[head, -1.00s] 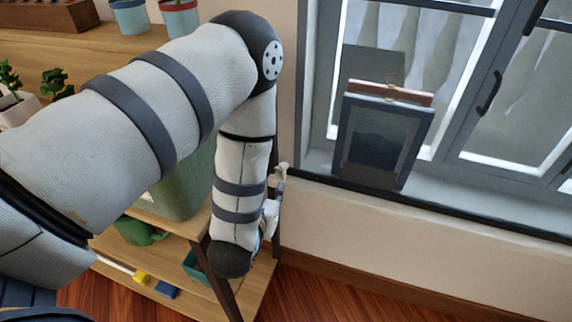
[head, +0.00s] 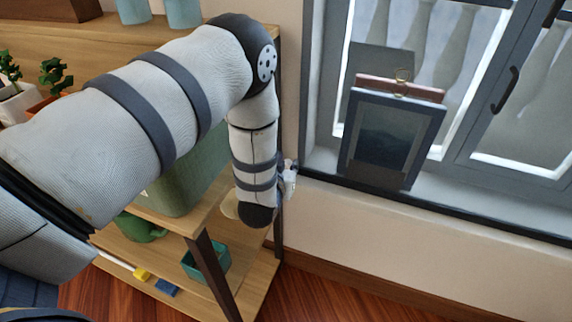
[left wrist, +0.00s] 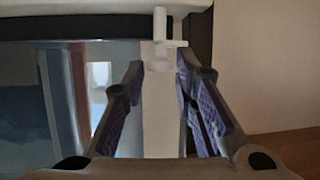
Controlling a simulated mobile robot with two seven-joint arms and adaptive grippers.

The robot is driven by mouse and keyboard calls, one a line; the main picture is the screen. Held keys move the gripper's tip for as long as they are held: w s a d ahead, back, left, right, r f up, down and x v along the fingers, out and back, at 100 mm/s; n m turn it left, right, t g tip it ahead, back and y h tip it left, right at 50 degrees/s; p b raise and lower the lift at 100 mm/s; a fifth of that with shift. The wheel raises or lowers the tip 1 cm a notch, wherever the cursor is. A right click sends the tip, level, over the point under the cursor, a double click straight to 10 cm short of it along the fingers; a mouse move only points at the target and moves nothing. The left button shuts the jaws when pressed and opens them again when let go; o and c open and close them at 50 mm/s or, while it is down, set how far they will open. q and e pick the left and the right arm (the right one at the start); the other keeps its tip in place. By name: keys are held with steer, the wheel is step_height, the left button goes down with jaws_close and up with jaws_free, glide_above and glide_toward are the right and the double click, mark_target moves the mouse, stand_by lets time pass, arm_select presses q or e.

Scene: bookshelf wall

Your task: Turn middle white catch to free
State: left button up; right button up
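A small white catch (left wrist: 160,22), with an upright stem and a short crossbar, shows at the top middle of the left wrist view. My left gripper (left wrist: 158,62) is open, with its two dark fingers spread. The catch's lower part lies between the fingertips in the picture; I cannot tell whether either finger touches it. In the head view, my left arm hangs down beside the shelf, and pale parts of my left gripper (head: 289,180) show at its right side, close to the window sill's left end. I cannot make out the catch in the head view. My right gripper is out of view.
A wooden shelf unit (head: 205,222) with a green bin (head: 185,180) stands close behind my left arm. Framed pictures (head: 388,138) lean on the window sill (head: 440,208). The wall and floor below the sill are clear.

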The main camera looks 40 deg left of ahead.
arm_select(q)
jaws_close()
steer(key=shift+w+d+n+g+y, duration=0.15)
steer(key=shift+n+g+y, duration=0.3)
steer(key=shift+n+y, duration=0.35)
steer(key=shift+s+d+n+g+y, duration=0.15)
steer(key=shift+n+g+y, duration=0.3)
steer(key=shift+n+y, duration=0.35)
steer(key=shift+w, duration=0.1)
steer(key=shift+o, duration=0.5)
jaws_free()
steer(key=v, duration=1.2)
steer(key=shift+f, duration=0.1)
